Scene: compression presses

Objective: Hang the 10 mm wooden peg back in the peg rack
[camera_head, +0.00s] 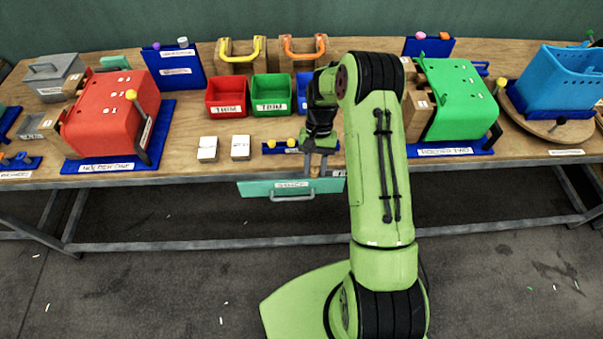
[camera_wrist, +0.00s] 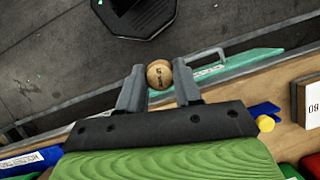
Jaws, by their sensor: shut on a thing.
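My gripper (camera_wrist: 159,84) is shut on the wooden peg (camera_wrist: 159,74), whose round end, with small dark lettering, sits between the fingertips in the wrist view.
The teal drawer front (camera_head: 260,187) with a handle hangs at the bench edge. Two white blocks (camera_head: 208,149) stand left of the holder. Red (camera_head: 226,97) and green (camera_head: 272,93) trim bins are behind. A red press (camera_head: 105,115) and a green press (camera_head: 460,100) flank the area.

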